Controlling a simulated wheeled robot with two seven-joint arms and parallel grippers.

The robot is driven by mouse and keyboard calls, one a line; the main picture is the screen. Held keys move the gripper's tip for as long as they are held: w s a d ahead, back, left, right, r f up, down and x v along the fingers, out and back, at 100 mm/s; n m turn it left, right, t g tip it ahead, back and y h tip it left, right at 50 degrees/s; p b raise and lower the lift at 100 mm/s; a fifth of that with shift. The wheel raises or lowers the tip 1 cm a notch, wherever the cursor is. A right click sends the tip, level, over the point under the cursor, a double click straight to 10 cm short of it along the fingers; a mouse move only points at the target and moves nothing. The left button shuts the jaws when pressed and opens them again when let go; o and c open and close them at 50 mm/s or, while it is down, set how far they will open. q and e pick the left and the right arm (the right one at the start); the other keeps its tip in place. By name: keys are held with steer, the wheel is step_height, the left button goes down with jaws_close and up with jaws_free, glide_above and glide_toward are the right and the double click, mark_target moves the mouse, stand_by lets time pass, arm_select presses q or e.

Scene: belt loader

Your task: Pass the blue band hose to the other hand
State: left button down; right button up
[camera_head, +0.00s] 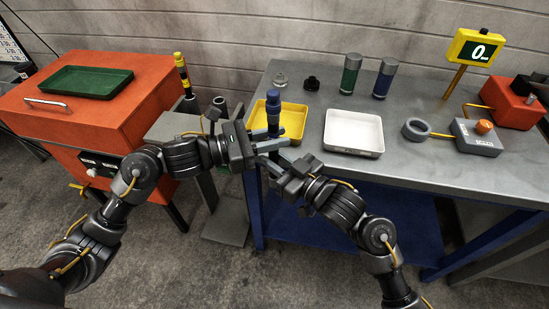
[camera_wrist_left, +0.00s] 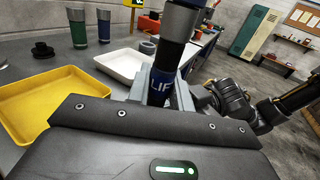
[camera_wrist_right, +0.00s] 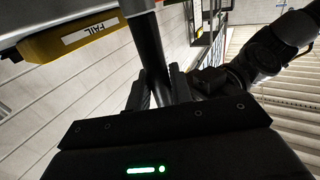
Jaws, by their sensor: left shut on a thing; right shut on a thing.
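The blue band hose (camera_head: 272,112) stands about upright between my two hands, in front of the yellow tray. My left gripper (camera_head: 274,138) is shut on it. In the left wrist view the hose (camera_wrist_left: 176,50) is dark, with a lettered blue band between the fingers. My right gripper (camera_head: 268,160) is shut on the hose lower down, just below the left fingers. In the right wrist view the hose (camera_wrist_right: 147,50) is a plain dark tube between the fingers. The fingers hide parts of the hose.
The yellow tray (camera_head: 296,114) and white tray (camera_head: 353,150) sit on the grey bench (camera_head: 425,92). Green (camera_head: 350,75) and blue (camera_head: 384,78) cylinders stand behind. A yellow display (camera_head: 474,48) reads 0. An orange cabinet (camera_head: 105,120) with a green tray (camera_head: 87,80) is left.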

arm_select(q)
steer(key=c, duration=1.2)
jaws_free()
steer(key=shift+o, duration=0.2)
steer(key=shift+a, duration=0.1)
